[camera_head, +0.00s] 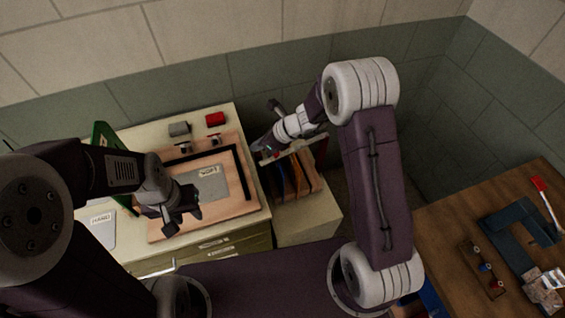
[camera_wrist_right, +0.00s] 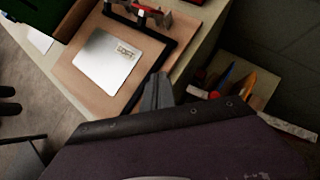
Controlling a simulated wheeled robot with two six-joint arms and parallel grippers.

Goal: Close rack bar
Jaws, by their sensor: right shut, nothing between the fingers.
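The rack (camera_head: 312,180) stands right of the worktop, with upright coloured pieces in it. A pale bar (camera_head: 301,145) runs across its top. In the right wrist view the rack (camera_wrist_right: 262,88) is at the right, and the pale bar (camera_wrist_right: 289,127) is partly hidden by my gripper body. My right gripper (camera_head: 258,143) is at the bar's left end; I cannot tell whether it touches. Its fingers (camera_wrist_right: 158,91) are shut and empty. My left gripper (camera_head: 185,214) hangs over the worktop's board, its fingers apart and empty.
A wooden board (camera_head: 225,222) with a dark frame and a grey labelled plate (camera_head: 208,184) lies on the worktop. Red (camera_head: 215,119) and grey (camera_head: 179,128) cylinders stand behind it. A green case (camera_head: 103,137) is at left. A brown table (camera_head: 445,225) with tools is at right.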

